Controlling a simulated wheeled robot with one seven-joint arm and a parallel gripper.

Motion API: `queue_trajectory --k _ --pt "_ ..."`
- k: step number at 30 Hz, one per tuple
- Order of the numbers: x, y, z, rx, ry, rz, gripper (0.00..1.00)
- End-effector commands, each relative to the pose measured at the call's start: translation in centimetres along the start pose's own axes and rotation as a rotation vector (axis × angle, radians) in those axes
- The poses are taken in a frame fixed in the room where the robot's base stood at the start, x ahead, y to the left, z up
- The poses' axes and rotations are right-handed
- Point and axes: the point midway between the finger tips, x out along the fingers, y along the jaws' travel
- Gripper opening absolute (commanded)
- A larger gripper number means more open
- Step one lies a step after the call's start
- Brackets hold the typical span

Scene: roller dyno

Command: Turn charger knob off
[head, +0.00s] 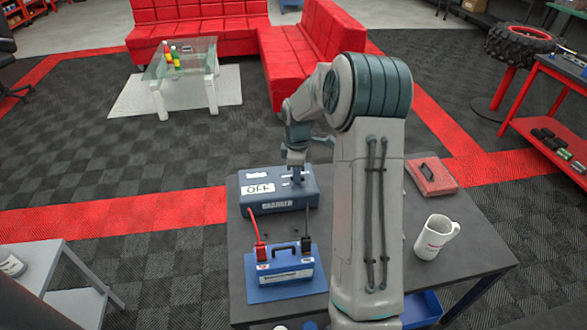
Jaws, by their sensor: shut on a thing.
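The blue charger (283,207) sits at the back left of the dark table. A white panel (258,188) on it appears to read OFF. My gripper (295,180) points down onto the charger's right part and is shut on the charger knob. The knob is mostly hidden by the fingers, so its angle cannot be told.
A blue and white battery (287,273) with a red clamp (261,250) and a black clamp (307,247) stands in front of the charger on a blue mat. A white mug (434,238) and a red case (432,176) are on the right of the table (470,255).

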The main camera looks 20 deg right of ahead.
Motion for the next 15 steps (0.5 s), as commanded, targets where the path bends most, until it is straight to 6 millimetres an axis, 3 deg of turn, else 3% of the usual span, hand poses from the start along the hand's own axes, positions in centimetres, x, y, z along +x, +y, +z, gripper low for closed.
queue_trajectory --k 15 --pt "-0.17 0.74 0.67 -0.257 -0.004 0.009 0.0"
